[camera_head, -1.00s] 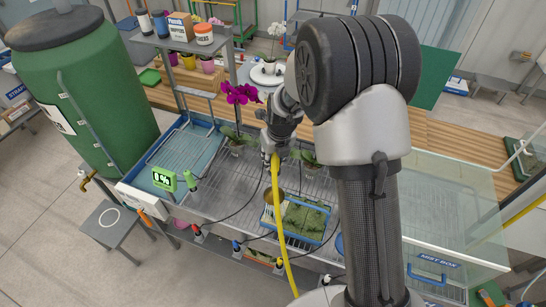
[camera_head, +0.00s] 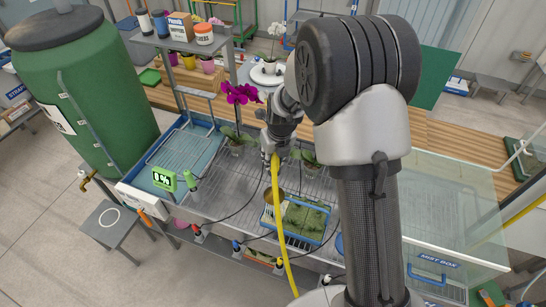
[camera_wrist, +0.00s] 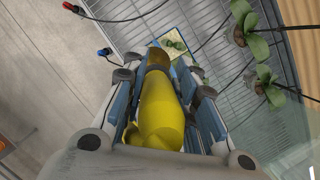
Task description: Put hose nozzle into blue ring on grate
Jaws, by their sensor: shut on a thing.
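The yellow hose nozzle (camera_wrist: 160,112) is between my gripper's fingers in the wrist view, with its brass-coloured tip (camera_wrist: 158,58) pointing away from the wrist. My gripper (camera_head: 270,154) is shut on it above the grate (camera_head: 225,203). The yellow hose (camera_head: 278,215) hangs from the gripper toward the front in the head view. A small piece of blue (camera_head: 339,243) shows on the grate beside my arm. It may be the blue ring, but my arm hides most of it and I cannot tell its shape.
A green 8% display (camera_head: 165,179) and a blue tray (camera_head: 187,150) are at left. Black cables cross the grate. A glass mist box (camera_head: 445,215) is at right.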

